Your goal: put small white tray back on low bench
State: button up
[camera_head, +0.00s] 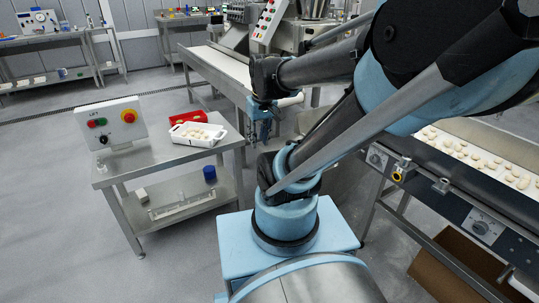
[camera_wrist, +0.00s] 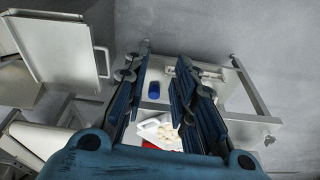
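The small white tray (camera_head: 192,142) holds several pale pasta pieces and sits on the top of a low steel bench (camera_head: 148,163), near its right back corner. It also shows in the wrist view (camera_wrist: 146,124), low in the picture and partly hidden behind my gripper. My gripper (camera_head: 262,132) hangs to the right of the tray, apart from it and beyond the bench's right edge. In the wrist view its two fingers (camera_wrist: 163,58) stand apart with nothing held between them.
A red tray (camera_head: 188,117) lies just behind the white one. A control box (camera_head: 112,122) stands on the bench's left. A blue cup (camera_head: 209,173) is on the lower shelf. A conveyor with pasta (camera_head: 470,158) runs at the right. The bench top's front is clear.

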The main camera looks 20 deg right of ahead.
jog(key=s+d+f+m, duration=0.2)
jog(key=s+f, duration=0.1)
jog(key=s, duration=0.3)
jog(key=shift+s+d+f+h, duration=0.15)
jog(key=shift+d+f+h, duration=0.05)
jog(key=shift+f+h, duration=0.1)
dwell(1.0)
